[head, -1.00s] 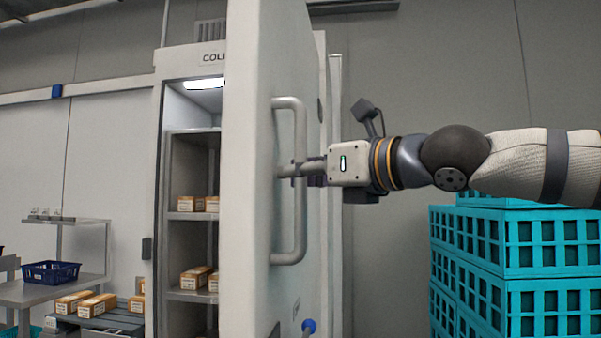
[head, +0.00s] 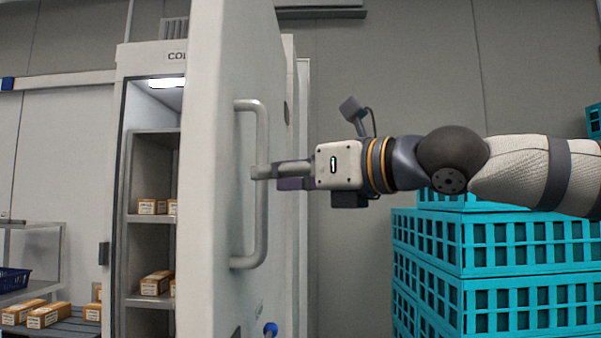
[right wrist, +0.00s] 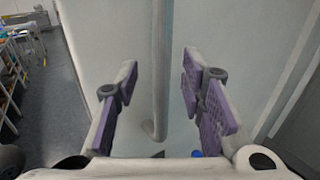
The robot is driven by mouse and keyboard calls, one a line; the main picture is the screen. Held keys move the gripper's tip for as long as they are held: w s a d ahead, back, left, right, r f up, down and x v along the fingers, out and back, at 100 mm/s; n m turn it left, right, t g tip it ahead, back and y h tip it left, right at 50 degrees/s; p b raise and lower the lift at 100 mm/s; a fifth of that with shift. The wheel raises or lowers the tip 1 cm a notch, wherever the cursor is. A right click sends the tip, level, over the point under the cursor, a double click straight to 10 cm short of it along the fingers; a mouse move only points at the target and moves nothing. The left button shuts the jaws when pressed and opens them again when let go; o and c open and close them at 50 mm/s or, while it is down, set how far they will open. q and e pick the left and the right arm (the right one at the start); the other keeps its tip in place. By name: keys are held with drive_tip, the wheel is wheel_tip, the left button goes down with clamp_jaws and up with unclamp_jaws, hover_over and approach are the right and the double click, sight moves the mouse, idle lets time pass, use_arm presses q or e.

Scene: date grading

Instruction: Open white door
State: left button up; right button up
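The white door (head: 225,60) stands swung open in the head view, showing the lit inside of the cold cabinet (head: 118,200) to its left. Its grey bar handle (head: 262,225) runs upright on the door's face; it also shows in the right wrist view (right wrist: 160,50). My right gripper (head: 272,174) is at the handle's middle. In the right wrist view its two purple-padded fingers (right wrist: 160,75) are spread wide, with the handle between them and gaps on both sides. My left gripper is not in view.
Stacked turquoise crates (head: 500,255) stand at the right, below my right arm. Boxes (head: 152,206) sit on the cabinet shelves. A low table with boxes (head: 45,315) and a blue basket (head: 12,279) are at the left. Open floor (right wrist: 50,120) shows left of the door.

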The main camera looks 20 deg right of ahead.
drive_tip(key=v, duration=0.8)
drive_tip(key=shift+a+f, duration=0.1)
